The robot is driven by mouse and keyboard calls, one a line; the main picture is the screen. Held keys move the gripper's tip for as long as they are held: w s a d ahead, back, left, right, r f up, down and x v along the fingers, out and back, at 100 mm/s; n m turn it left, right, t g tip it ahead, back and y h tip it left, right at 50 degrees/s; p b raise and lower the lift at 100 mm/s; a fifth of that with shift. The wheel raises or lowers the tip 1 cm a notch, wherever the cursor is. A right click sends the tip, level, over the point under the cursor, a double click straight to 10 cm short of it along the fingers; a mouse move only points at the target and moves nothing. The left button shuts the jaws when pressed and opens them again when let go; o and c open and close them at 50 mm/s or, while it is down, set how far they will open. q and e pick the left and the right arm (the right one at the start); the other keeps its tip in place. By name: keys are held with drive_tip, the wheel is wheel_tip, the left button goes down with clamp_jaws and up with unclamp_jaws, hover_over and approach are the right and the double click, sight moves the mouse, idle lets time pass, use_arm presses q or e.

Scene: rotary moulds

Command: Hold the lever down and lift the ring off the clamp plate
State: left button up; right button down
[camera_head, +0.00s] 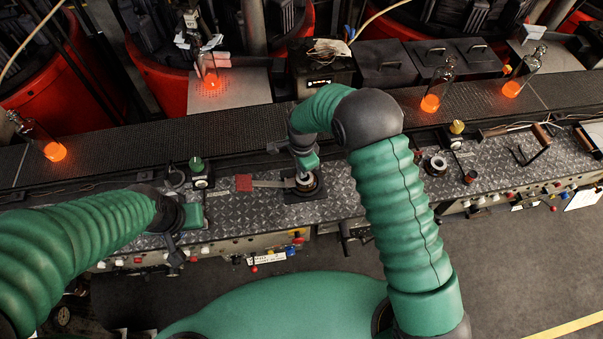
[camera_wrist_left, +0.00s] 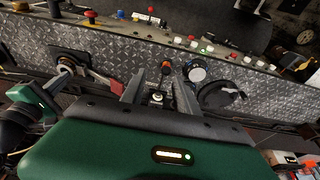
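The clamp plate (camera_head: 318,192) is a dark square on the metal bench; it also shows in the left wrist view (camera_wrist_left: 62,52). The lever (camera_head: 268,183) is a pale flat bar running left from it to a red pad (camera_head: 244,183). The ring (camera_head: 306,184) seems to sit on the plate, mostly hidden under my right gripper (camera_head: 304,176). That gripper points down at it; its fingers are too covered to judge. My left gripper (camera_wrist_left: 160,92) has its fingers apart with nothing held. The red pad (camera_wrist_left: 108,85) lies just beside it, apart from the fingers.
A green-knobbed fitting (camera_head: 198,170) stands left of the lever. A control strip with buttons (camera_head: 290,243) runs along the bench front. A dark conveyor (camera_head: 240,130) with glowing glass bottles (camera_head: 431,100) lies behind. A small round part (camera_head: 436,164) sits further right.

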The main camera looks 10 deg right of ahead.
use_arm(q)
drive_tip(key=shift+w+d+f, duration=0.15)
drive_tip(key=shift+w+f, duration=0.1)
drive_tip(key=shift+w, duration=0.1)
drive_tip(key=shift+c, duration=1)
drive_tip(key=w+d+m, duration=0.1)
drive_tip(key=w, duration=0.1)
drive_tip(key=w+d+g, duration=0.1)
drive_tip(key=w, duration=0.2)
drive_tip(key=w+d+m, duration=0.1)
drive_tip(key=w, duration=0.1)
drive_tip(key=shift+w+d+f+m, duration=0.25)
drive_tip(key=shift+d+f+m, duration=0.05)
drive_tip(key=shift+d+f, duration=0.1)
clamp_jaws()
drive_tip(key=m+g, duration=0.2)
drive_tip(key=m, duration=0.1)
approach(243, 186)
drive_tip(key=shift+s+d, duration=0.1)
drive_tip(key=shift+s, duration=0.05)
drive_tip(key=shift+f, duration=2.8)
